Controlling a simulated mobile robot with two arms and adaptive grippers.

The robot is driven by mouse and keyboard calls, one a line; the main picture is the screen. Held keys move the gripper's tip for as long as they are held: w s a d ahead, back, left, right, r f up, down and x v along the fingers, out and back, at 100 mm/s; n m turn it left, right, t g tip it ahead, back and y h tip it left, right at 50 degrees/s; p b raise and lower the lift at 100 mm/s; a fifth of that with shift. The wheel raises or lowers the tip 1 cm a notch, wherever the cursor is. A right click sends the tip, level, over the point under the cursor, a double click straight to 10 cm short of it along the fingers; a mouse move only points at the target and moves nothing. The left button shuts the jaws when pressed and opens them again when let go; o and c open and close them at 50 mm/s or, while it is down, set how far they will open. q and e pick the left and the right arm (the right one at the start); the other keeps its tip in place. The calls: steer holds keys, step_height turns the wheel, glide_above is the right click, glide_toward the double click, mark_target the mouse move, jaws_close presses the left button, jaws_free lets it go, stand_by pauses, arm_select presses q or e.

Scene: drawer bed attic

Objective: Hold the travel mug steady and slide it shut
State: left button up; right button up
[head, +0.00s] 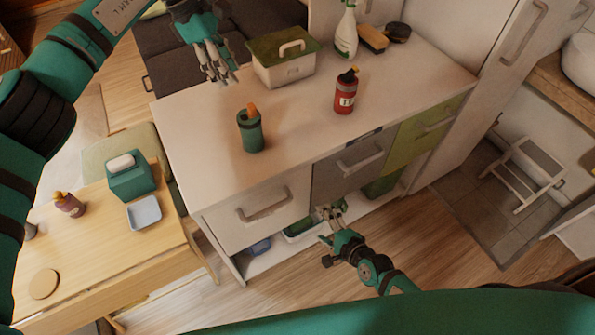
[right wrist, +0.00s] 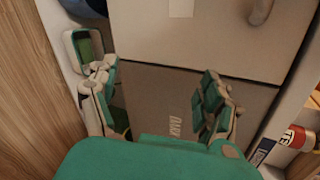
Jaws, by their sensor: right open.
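The travel mug (head: 251,132), a dark green cup with an orange piece at its top, stands upright on the white counter (head: 200,130). My left gripper (head: 222,76) is above the counter, behind the mug and apart from it; its fingers look spread and hold nothing visible. Below the counter edge is a grey drawer (head: 335,175) with a bar handle; a dark strip shows along its top, and I cannot tell how far it is open. My right gripper (head: 331,213) is low at the drawer fronts. In the right wrist view it (right wrist: 160,88) is open and empty, facing a grey panel.
A lidded box (head: 284,70), a spray bottle (head: 346,32), a brush (head: 373,39) and a red bottle (head: 345,92) stand on the counter. A white drawer (head: 258,208) and a green one (head: 425,130) flank the grey one. A wooden table (head: 100,235) is at left.

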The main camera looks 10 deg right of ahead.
steer(key=w+a+r+m+t+y, duration=0.25)
steer(key=r+m, duration=0.25)
steer(key=r, duration=0.5)
steer(key=m+t+y, duration=0.2)
steer(key=m, duration=0.6)
glide_toward(258, 135)
steer(key=x, duration=1.2)
steer(key=shift+w+a, duration=0.2)
steer(key=shift+w, duration=0.15)
steer(key=shift+c, duration=0.3)
